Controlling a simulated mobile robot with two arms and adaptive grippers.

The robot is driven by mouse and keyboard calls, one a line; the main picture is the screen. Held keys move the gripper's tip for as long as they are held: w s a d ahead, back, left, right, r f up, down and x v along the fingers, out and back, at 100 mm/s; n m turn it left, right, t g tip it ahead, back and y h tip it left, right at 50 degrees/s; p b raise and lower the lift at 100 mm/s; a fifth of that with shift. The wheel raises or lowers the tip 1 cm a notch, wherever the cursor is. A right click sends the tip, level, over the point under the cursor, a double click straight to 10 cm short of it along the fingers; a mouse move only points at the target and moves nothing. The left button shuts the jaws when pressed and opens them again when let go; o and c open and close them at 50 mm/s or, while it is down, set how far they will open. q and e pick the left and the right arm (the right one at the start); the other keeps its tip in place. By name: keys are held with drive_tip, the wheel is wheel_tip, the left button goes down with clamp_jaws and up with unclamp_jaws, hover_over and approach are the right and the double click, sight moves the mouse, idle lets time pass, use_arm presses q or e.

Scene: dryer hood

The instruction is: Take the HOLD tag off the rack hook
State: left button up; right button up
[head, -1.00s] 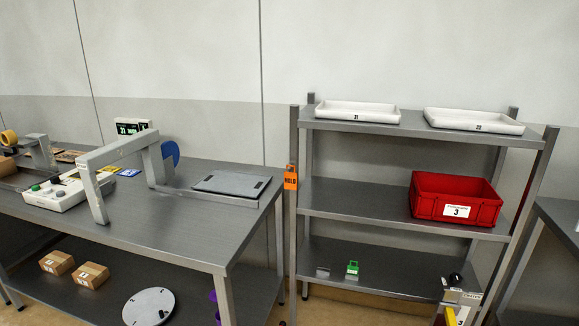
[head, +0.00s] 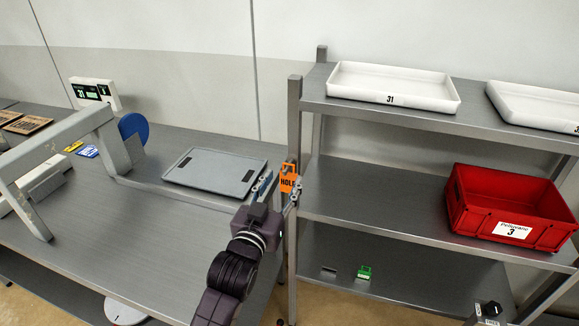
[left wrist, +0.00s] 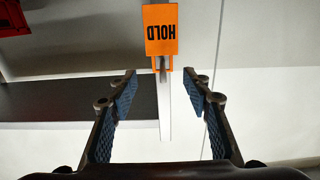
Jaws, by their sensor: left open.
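The orange HOLD tag (head: 288,180) hangs at the rack's front left post (head: 293,128). In the left wrist view the HOLD tag (left wrist: 160,30) appears upside down, straight ahead of the fingers, with its narrow hanger part toward the gap. My left gripper (head: 277,188) is open, its two fingers reaching toward the tag in the head view. In the left wrist view the open fingers (left wrist: 163,88) stand on both sides of the post, with nothing held between them. The hook itself is too small to make out. My right gripper is not in view.
The grey rack holds white trays (head: 392,87) on top, a red bin (head: 510,207) on the middle shelf, and a small green item (head: 364,272) below. Left of it, a steel table (head: 150,215) carries a grey plate (head: 214,172) and a grey frame (head: 62,135).

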sight(289, 165)
use_arm(q)
drive_tip(key=shift+w+d+r, duration=0.15)
drive_tip(key=shift+w+r, duration=0.05)
drive_tip(key=shift+w, duration=0.2)
drive_tip(key=shift+w+d+r, duration=0.15)
drive_tip(key=shift+w, duration=0.25)
drive_tip(key=shift+w+r+p, duration=0.1)
drive_tip(key=shift+w+p, duration=0.15)
drive_tip(key=shift+p, duration=0.1)
drive_tip(key=p+x, duration=0.1)
drive_tip(key=x, duration=0.2)
drive_tip(key=shift+w+a, duration=0.1)
drive_tip(key=shift+w, duration=0.2)
drive_tip(key=shift+w+d, duration=0.25)
drive_tip(key=shift+w, duration=0.4)
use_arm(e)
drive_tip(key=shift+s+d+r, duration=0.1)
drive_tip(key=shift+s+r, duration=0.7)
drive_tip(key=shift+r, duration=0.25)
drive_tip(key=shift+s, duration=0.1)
use_arm(q)
drive_tip(key=shift+c, duration=1.1)
drive_tip(key=c, duration=0.7)
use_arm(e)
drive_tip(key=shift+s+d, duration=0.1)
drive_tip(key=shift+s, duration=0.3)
